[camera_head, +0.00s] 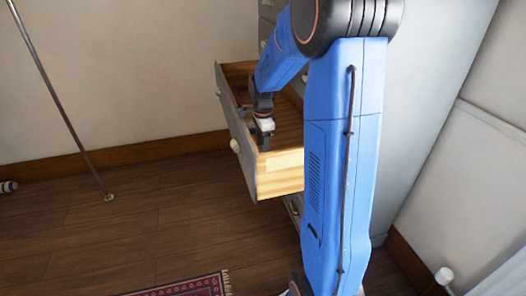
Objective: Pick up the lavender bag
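A grey drawer (236,135) with a white knob and bare wood inside stands pulled out of a chest. My blue arm reaches over it from the right. My gripper (264,140) points down into the drawer, close behind its front panel. It is small and dark, with a pale patch beside it that I cannot make out. Whether its fingers are open or shut does not show. I cannot pick out the lavender bag; the arm and the drawer front hide part of the inside. A small dark reddish thing (242,98) lies toward the drawer's far left end.
The chest's pale side (415,110) stands right of my arm. A thin metal pole (65,105) meets the floor at the left. A patterned red rug (195,288) lies at the bottom. The wooden floor (130,230) left of the drawer is mostly clear.

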